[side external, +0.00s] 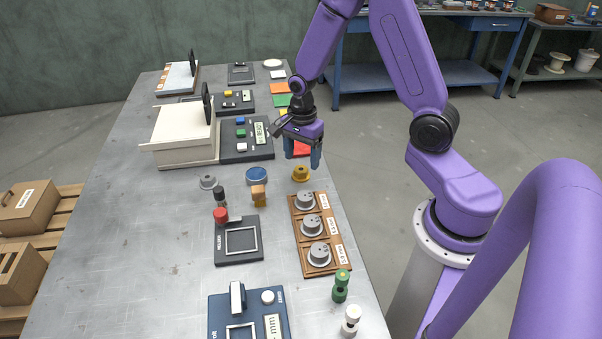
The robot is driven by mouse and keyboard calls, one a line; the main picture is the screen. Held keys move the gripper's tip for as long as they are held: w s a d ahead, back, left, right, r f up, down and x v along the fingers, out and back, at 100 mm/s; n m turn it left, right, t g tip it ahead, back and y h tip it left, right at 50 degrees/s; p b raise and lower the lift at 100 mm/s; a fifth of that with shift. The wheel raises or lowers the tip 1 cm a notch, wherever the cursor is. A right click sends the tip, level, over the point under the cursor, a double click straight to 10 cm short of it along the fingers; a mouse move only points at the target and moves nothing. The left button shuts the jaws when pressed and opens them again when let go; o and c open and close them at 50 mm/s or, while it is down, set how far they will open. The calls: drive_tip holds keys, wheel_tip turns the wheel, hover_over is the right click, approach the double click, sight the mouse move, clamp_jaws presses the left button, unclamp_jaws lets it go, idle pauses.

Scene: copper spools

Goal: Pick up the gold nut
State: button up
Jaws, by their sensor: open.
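The gold nut (301,174) sits on the metal table, just beyond the far end of the wooden tray with grey pieces. It looks like a small round piece with a wider base.
The wooden tray (296,240) holds three grey knobbed pieces. An orange-tan block (258,196), a blue round piece (257,176) and a grey nut-like piece (208,182) stand left of the gold nut. Green (341,286) and white (350,320) spools stand near the right edge.

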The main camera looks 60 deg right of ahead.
sight(301, 169)
drive_tip(key=shift+w+d+f, duration=0.15)
drive_tip(key=shift+f, duration=1.05)
drive_tip(key=shift+w+d+f, duration=0.1)
drive_tip(key=shift+w+f, duration=0.05)
drive_tip(key=shift+f, duration=1.05)
drive_tip(key=c, duration=1.1)
